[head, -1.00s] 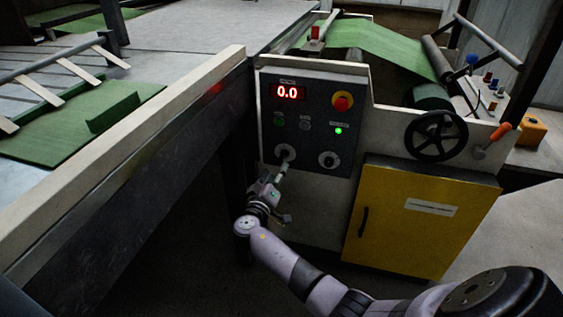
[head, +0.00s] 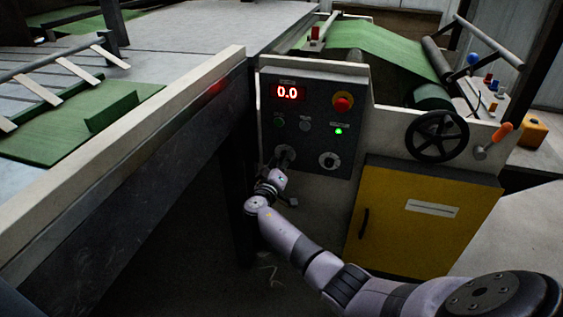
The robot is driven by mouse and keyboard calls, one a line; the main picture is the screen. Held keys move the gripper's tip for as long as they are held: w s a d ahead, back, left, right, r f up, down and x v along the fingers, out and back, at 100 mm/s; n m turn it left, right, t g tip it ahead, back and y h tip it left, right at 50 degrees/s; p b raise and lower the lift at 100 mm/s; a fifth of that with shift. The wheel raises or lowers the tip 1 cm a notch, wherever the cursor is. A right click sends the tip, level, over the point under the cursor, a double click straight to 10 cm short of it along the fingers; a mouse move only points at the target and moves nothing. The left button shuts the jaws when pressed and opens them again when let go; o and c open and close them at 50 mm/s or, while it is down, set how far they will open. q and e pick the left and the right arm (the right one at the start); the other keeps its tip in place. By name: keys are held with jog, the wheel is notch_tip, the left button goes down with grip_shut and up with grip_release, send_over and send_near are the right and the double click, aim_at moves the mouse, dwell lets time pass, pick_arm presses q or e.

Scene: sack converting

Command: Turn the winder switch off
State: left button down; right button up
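The dark control panel (head: 309,122) on the machine front bears two rotary switches low down. The left rotary switch (head: 288,151) is partly hidden by my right gripper (head: 282,163), which is right at it from below. The right rotary switch (head: 329,161) is in clear view, with nothing at it. The labels are too small to read, so I cannot tell which one is the winder switch. My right gripper's fingers are too small and dark to tell if they are open or shut. My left gripper is not in view.
A red display (head: 288,92) reads 0.0, and a green lamp (head: 338,131) is lit. A red stop button (head: 342,103) sits above it. A black handwheel (head: 436,136) and a yellow cabinet (head: 420,222) are to the right. A long table rail (head: 130,150) runs along the left.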

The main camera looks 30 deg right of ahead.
jog(key=c, duration=0.8)
jog(key=shift+n, duration=0.3)
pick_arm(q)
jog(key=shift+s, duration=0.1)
pick_arm(e)
jog(key=n, duration=0.8)
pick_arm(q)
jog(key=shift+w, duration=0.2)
